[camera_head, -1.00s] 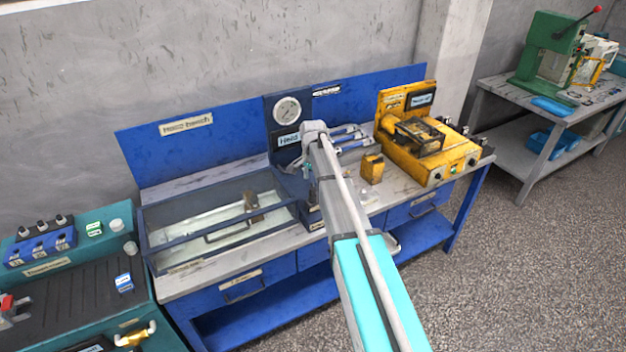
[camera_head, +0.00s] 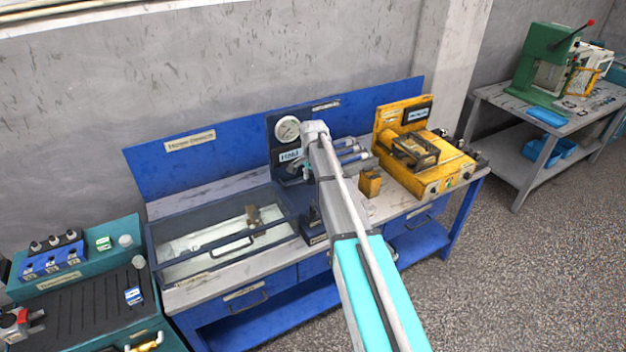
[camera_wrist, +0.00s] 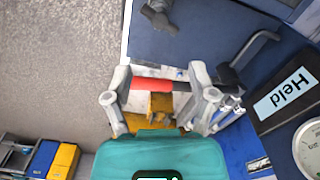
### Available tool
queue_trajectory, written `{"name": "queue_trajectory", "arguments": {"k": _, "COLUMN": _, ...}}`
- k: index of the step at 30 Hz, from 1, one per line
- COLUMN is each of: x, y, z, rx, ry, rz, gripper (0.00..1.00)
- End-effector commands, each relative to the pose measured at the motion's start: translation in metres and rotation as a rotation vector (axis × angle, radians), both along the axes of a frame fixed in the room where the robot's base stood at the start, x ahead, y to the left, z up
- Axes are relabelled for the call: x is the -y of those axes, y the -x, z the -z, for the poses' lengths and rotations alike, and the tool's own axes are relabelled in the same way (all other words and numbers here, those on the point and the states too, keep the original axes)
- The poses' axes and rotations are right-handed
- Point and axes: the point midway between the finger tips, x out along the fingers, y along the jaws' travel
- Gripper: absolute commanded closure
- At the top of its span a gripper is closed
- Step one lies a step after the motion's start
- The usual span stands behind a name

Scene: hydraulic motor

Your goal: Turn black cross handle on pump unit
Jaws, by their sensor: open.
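The gauge panel (camera_head: 290,151) with a round gauge and a "Held" label stands at the back of the blue bench. The label (camera_wrist: 285,94) and part of the gauge show at the right of the wrist view. My gripper (camera_wrist: 160,76) is open, its two fingers spread around a gap. A red bar (camera_wrist: 151,85) and a yellow piece show through that gap; I cannot tell their distance. A dark bent lever (camera_wrist: 250,50) lies right of the right finger, and a dark grey knob (camera_wrist: 160,16) shows at the top.
A clear-lidded tray (camera_head: 163,272) fills the left of the bench. A teal console (camera_head: 122,258) is at left, a grey table (camera_head: 488,98) at far right. Open floor lies in front.

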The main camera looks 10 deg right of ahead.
Motion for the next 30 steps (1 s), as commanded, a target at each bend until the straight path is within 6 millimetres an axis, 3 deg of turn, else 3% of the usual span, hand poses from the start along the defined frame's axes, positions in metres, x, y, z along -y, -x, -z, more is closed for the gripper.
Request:
{"name": "queue_trajectory", "arguments": {"k": 6, "x": 0.0, "y": 0.001, "z": -0.014, "rx": 0.0, "ry": 0.0, "rz": -0.001, "gripper": 0.27}}
{"name": "queue_trajectory", "arguments": {"k": 30, "x": -0.016, "y": 0.091, "z": 0.042, "rx": 0.0, "ry": 0.0, "rz": -0.293, "gripper": 0.27}}
